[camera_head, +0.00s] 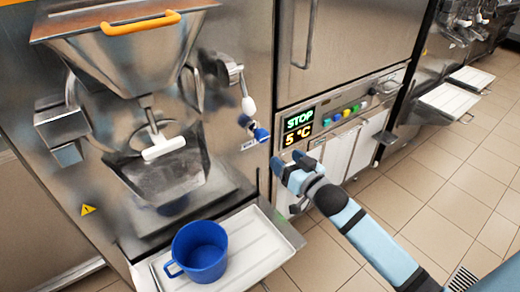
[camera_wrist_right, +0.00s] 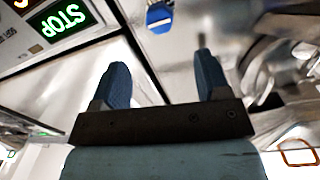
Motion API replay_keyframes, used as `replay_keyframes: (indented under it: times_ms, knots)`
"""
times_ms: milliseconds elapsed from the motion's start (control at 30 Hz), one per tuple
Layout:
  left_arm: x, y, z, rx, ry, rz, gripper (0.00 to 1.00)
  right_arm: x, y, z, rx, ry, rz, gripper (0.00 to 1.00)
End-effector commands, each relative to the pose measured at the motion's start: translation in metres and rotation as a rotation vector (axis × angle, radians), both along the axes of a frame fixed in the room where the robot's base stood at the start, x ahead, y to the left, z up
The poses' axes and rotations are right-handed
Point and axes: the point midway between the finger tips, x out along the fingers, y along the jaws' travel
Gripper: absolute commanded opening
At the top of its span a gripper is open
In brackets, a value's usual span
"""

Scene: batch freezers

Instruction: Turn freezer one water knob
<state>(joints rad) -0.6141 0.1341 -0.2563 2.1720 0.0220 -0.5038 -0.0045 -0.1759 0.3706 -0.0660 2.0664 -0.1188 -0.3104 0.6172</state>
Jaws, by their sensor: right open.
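The freezer one water knob appears to be the small blue knob (camera_head: 262,135) on the steel front panel, left of the lit STOP display. In the right wrist view a blue knob (camera_wrist_right: 160,16) shows at the top middle, ahead of the gap between my fingers. My right gripper (camera_head: 288,163) is open and empty, below and slightly right of the knob, apart from it. Its two blue fingers (camera_wrist_right: 160,68) are spread in the wrist view. My left gripper is not in view.
Beside the knob is a STOP and 5 °C display (camera_head: 298,126) with a row of coloured buttons (camera_head: 347,112). A blue mug (camera_head: 200,251) stands on a white tray (camera_head: 254,269) at lower left. Tiled floor lies right.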

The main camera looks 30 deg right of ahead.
Motion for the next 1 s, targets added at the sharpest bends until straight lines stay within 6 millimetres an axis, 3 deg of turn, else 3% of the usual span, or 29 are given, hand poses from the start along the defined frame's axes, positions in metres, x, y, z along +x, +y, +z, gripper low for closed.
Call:
replay_keyframes:
  times_ms: [267, 700, 1000]
  knots:
    - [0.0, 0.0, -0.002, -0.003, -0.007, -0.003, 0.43, 0.028, 0.0, 0.003, 0.005, -0.015, -0.001, 0.69]
    - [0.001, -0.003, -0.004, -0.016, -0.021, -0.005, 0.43, 0.115, 0.008, 0.002, 0.006, -0.012, -0.002, 0.69]
    - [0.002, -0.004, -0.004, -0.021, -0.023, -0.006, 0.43, 0.139, 0.011, 0.002, 0.005, -0.01, -0.002, 0.69]
